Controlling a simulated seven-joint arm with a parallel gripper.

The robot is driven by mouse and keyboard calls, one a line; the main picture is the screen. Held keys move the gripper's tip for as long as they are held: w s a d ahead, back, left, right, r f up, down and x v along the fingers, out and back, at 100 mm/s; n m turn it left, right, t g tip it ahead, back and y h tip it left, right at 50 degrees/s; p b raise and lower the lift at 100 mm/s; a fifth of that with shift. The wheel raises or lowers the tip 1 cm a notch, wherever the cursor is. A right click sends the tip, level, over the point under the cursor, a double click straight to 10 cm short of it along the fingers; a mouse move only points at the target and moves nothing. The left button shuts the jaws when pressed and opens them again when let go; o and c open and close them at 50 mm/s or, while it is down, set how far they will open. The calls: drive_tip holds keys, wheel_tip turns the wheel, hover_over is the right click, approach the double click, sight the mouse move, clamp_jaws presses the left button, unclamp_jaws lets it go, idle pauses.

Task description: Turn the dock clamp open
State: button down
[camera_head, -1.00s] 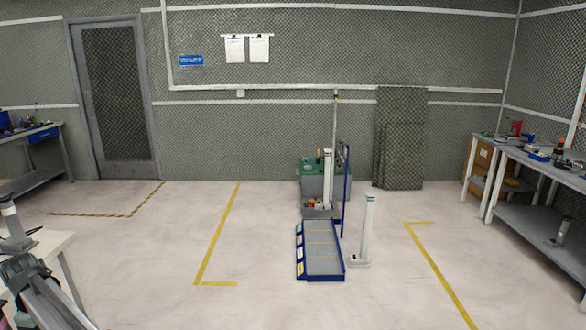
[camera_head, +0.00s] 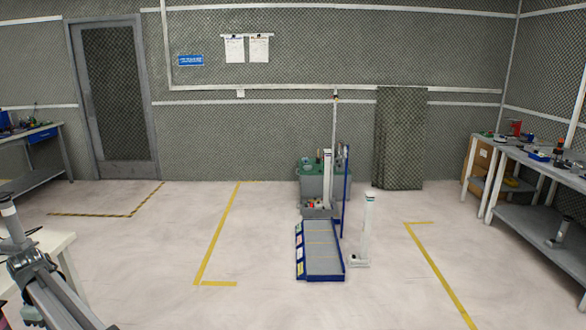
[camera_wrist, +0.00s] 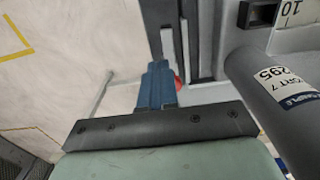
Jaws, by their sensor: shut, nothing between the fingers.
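My gripper (camera_wrist: 157,66) shows in the wrist view as a dark bar with screws and blue fingers that point up the picture. The fingers are shut with nothing between them. A small red part (camera_wrist: 178,82) shows just right of the fingers, partly hidden by them. A thick grey cylinder (camera_wrist: 268,82) with a label reading 295 is at the right. I cannot pick out the dock clamp for certain in either view. In the head view a blue-edged ramp (camera_head: 322,250) leads to a grey and green unit (camera_head: 312,180); details there are too small to tell.
A white post (camera_head: 367,225) stands right of the ramp, and a thin blue pole (camera_head: 346,195) stands behind it. Workbenches (camera_head: 530,165) line the right wall. A pale table (camera_head: 45,245) is at the lower left. The floor between the yellow lines is otherwise clear.

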drive_tip(key=shift+w+d, duration=0.15)
drive_tip(key=shift+d, duration=0.1)
wheel_tip(320, 180, up, 6)
idle(0.9)
drive_tip(key=shift+d, duration=0.1)
